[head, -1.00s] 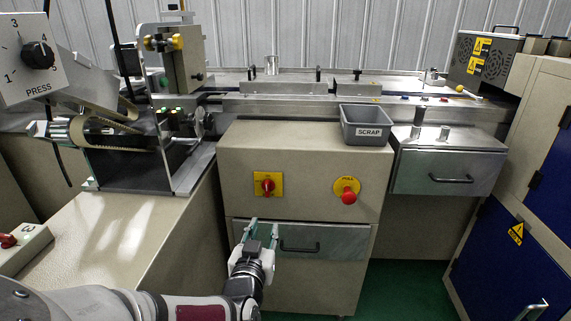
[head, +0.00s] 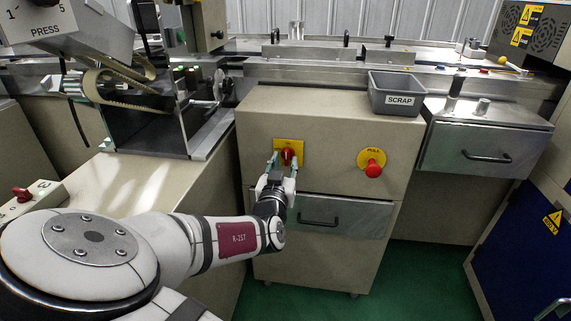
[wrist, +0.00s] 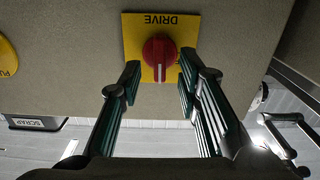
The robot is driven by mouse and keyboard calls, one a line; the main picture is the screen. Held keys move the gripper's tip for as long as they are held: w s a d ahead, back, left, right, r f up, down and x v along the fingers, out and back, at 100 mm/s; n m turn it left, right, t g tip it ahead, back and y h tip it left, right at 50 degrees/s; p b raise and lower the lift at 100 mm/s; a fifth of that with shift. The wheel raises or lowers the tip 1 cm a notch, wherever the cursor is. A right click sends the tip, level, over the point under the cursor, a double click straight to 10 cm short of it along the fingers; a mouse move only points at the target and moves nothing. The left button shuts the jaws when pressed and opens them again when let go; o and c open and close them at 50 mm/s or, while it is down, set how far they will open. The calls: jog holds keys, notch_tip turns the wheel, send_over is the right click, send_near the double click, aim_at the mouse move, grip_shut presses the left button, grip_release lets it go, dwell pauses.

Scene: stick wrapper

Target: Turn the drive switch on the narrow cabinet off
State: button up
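The drive switch is a red rotary knob (head: 287,155) on a yellow plate (head: 277,144), set in the front of the narrow beige cabinet (head: 330,128). In the wrist view the knob (wrist: 158,52) sits on the yellow plate marked DRIVE (wrist: 187,21), upside down there, and its white line runs up and down in that picture. My gripper (head: 283,166) is in front of the switch. In the wrist view my gripper's fingers (wrist: 159,80) are open, one on each side of the knob, with gaps; contact is not seen.
A red PULL button (head: 373,169) stands out to the right of the switch. A drawer with a handle (head: 318,221) is just below. A grey SCRAP bin (head: 396,85) sits on the cabinet top. A beige bench (head: 125,190) is at the left.

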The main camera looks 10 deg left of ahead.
jog(key=shift+w, duration=0.95)
grip_shut()
